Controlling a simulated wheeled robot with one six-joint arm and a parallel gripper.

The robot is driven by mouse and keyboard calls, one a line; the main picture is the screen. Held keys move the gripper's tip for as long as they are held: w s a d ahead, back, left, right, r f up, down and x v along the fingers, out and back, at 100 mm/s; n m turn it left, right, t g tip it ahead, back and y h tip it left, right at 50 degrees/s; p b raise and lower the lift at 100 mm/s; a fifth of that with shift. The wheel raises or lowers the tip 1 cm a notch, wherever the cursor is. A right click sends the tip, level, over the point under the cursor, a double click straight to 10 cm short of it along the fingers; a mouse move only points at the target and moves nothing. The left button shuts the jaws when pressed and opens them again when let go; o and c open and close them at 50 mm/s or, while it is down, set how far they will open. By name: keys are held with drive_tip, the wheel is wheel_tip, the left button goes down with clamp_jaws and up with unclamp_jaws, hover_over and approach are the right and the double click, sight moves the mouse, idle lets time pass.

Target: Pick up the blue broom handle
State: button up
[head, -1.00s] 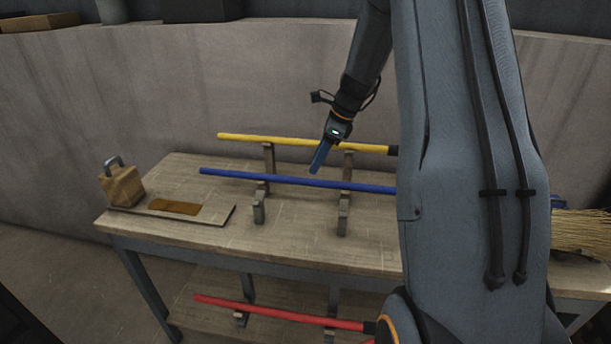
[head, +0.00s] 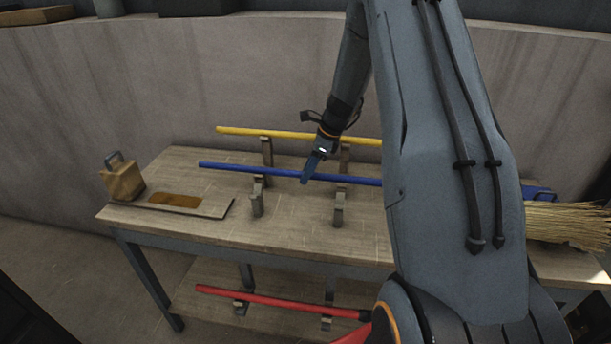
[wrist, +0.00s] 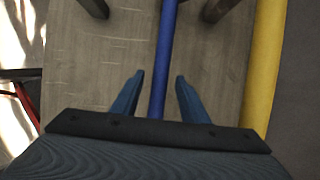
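The blue broom handle (head: 240,170) lies level across wooden supports above the table. Its right part passes behind my arm, and a blue broom head with straw bristles (head: 570,224) shows beyond. My gripper (head: 308,172) is at the handle's middle in the head view. In the wrist view, the blue handle (wrist: 164,60) runs between the two open fingers of my gripper (wrist: 154,95), with a gap on each side. I cannot tell how far down the fingers reach around it.
A yellow handle (head: 240,131) rests behind the blue one, close to my gripper's right in the wrist view. A red handle (head: 270,300) lies on the lower shelf. A wooden block with a metal handle (head: 123,180) and a board (head: 215,207) sit at the table's left.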

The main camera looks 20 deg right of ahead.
clamp_jaws()
drive_tip(key=shift+r, duration=0.15)
